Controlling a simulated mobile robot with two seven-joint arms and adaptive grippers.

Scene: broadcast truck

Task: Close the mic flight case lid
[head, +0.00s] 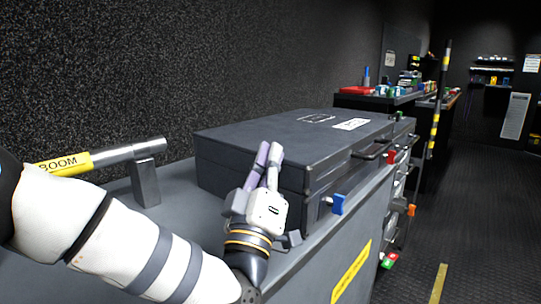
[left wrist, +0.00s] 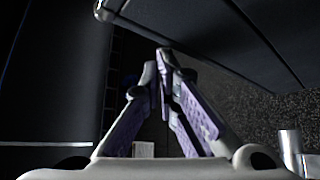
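The mic flight case (head: 222,173) is a black box on the grey counter at the centre of the head view. Its lid (head: 290,131) lies flat over the base, with a seam along the sides; I cannot tell whether it is fully seated. My left gripper (head: 269,150) is at the near side of the case, fingers pointing up, tips overlapping the lid edge in the picture. I cannot tell whether they touch it. In the left wrist view the fingertips (left wrist: 162,62) meet with nothing visible between them, and a dark panel, probably the case, fills the upper right. My right gripper is not in view.
A grey boom pole with a yellow label (head: 66,163) rests on a grey stand (head: 146,182) to the left. A blue latch (head: 338,204) and red latch (head: 391,157) stick out at the counter's front. Open floor (head: 480,190) lies to the right.

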